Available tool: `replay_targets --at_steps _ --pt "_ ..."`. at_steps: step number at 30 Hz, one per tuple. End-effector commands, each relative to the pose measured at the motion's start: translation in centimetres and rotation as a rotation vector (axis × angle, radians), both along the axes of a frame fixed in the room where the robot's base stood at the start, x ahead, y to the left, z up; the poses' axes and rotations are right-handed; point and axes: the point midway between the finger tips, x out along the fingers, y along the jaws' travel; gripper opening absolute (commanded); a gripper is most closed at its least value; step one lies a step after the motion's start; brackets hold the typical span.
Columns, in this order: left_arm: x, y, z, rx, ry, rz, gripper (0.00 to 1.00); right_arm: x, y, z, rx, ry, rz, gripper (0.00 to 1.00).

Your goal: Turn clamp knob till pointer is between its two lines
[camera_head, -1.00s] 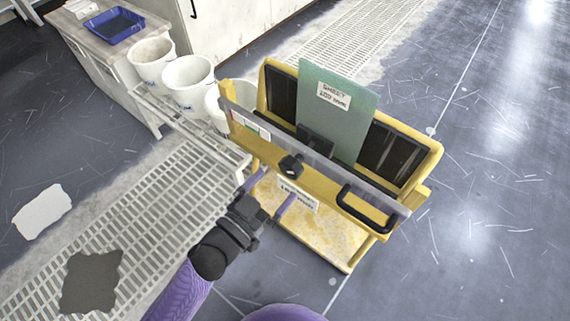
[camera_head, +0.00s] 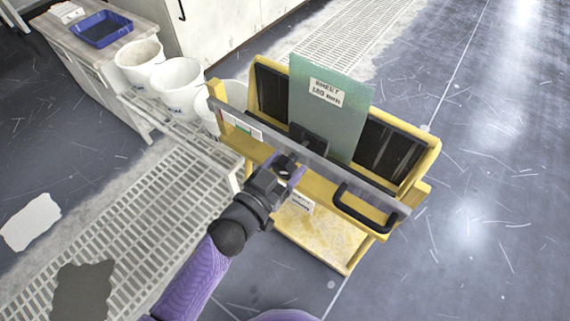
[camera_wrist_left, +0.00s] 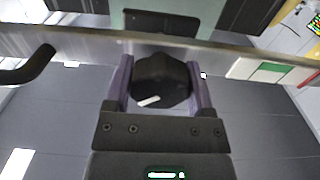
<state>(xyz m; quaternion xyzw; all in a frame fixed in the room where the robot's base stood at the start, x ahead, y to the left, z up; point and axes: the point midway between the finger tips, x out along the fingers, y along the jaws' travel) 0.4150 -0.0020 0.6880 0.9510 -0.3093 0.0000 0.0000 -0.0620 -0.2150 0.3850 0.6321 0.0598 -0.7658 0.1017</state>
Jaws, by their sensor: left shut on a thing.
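The black clamp knob (camera_head: 284,162) is on the front rail of the yellow cart (camera_head: 345,266). In the left wrist view the faceted knob (camera_wrist_left: 162,78) sits between the two purple fingers, with a white pointer mark low on its face. My left gripper (camera_head: 288,173) is shut on the knob, and it also shows in the left wrist view (camera_wrist_left: 160,92). The two lines cannot be made out. A green sheet (camera_head: 325,115) with a label stands upright in the cart, behind the black clamp pad (camera_head: 309,139). My right gripper is not in view.
A black handle (camera_head: 364,208) sticks out from the rail to the right of the knob. White buckets (camera_head: 178,84) stand at the left, by a bench with a blue tray (camera_head: 101,29). The floor right of the cart is mostly clear.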

Motion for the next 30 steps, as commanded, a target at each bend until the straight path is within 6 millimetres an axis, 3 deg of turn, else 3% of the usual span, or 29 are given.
replay_targets --at_steps 1,3,14,30 --pt "-0.01 0.01 -0.02 0.000 0.000 0.000 0.22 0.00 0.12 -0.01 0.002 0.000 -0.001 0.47" --pt "-0.02 0.01 -0.03 0.000 0.000 0.000 0.11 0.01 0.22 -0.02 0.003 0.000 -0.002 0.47" --pt "-0.01 0.04 0.01 0.068 -0.048 0.000 0.11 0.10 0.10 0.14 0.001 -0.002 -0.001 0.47" --pt "0.07 0.12 0.03 0.428 -0.310 0.001 0.11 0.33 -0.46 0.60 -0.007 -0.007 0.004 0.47"
